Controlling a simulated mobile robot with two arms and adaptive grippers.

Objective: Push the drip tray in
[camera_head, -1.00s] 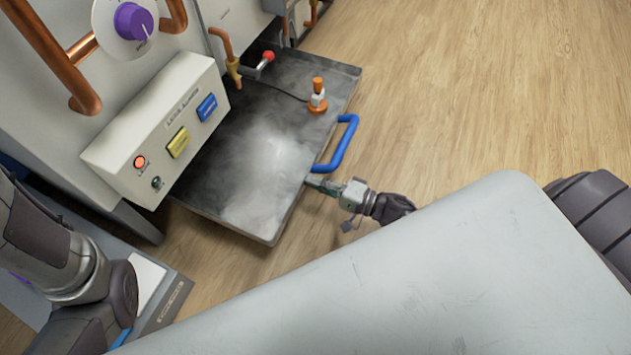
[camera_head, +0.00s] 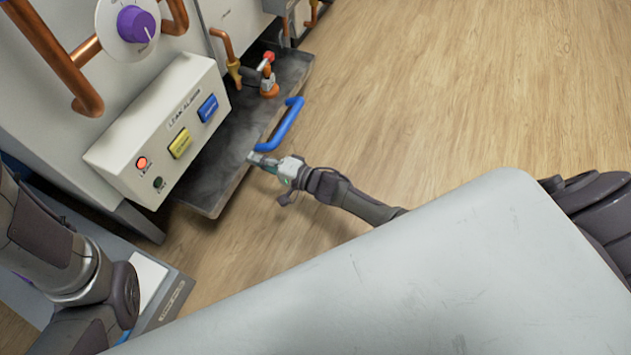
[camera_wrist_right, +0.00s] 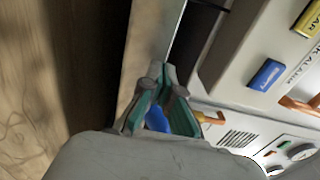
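The drip tray (camera_head: 222,160) is a dark grey metal tray sticking out from under the grey machine in the head view. Its blue handle (camera_head: 281,125) is on its outer edge. My right gripper (camera_head: 254,157) is at that outer edge, beside the near end of the handle, with its tips at the tray. In the right wrist view, the fingers (camera_wrist_right: 163,80) come together at the tips, and a bit of blue (camera_wrist_right: 157,118) shows in the gap behind them. My left gripper is not in view; only my left arm shows at the left.
A control box (camera_head: 160,140) with yellow and blue buttons overhangs the tray. An orange-and-white fitting (camera_head: 268,82) stands at the tray's far end, by copper pipes and a red-knobbed valve (camera_head: 267,58). Wooden floor (camera_head: 430,110) beyond the tray is clear.

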